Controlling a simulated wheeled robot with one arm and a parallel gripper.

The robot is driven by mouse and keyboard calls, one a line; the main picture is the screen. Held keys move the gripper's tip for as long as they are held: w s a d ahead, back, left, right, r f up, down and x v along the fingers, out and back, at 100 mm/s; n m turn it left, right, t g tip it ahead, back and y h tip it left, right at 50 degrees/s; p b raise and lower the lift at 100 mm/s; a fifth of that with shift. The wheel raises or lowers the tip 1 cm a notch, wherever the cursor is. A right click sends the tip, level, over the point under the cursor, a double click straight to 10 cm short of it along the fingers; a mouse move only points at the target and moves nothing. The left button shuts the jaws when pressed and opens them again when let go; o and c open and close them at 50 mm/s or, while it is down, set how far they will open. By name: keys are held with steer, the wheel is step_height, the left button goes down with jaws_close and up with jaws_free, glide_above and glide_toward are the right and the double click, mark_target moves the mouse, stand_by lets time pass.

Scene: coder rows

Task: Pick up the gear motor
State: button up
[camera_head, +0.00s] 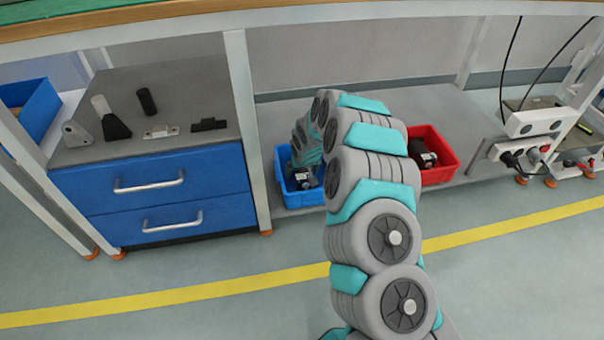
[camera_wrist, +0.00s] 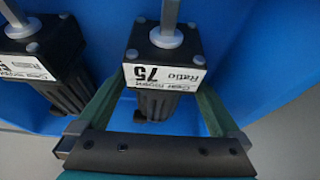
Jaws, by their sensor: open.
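A gear motor (camera_wrist: 163,75) with a black body, a grey shaft and a white label reading "Ratio 75" stands in a blue bin (camera_wrist: 255,50) in the wrist view. A second similar gear motor (camera_wrist: 45,60) stands to its left. My gripper (camera_wrist: 162,92) is open, its green fingers on either side of the "Ratio 75" motor. I cannot tell whether they touch it. In the head view the blue bin (camera_head: 283,187) sits on the low shelf, with a dark motor (camera_head: 304,178) showing inside. My arm hides part of the bin and my gripper there.
A red bin (camera_head: 447,172) with a dark motor-like item (camera_head: 422,156) stands right of my arm. A blue drawer cabinet (camera_head: 155,190) with small parts on top is at left, beside a table leg (camera_head: 247,130). The tabletop (camera_head: 200,18) overhangs the shelf. A power strip (camera_head: 533,122) is at right.

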steer(key=shift+c, duration=0.2)
steer(key=c, duration=1.4)
steer(key=shift+o, duration=0.2)
steer(key=shift+r, duration=0.1)
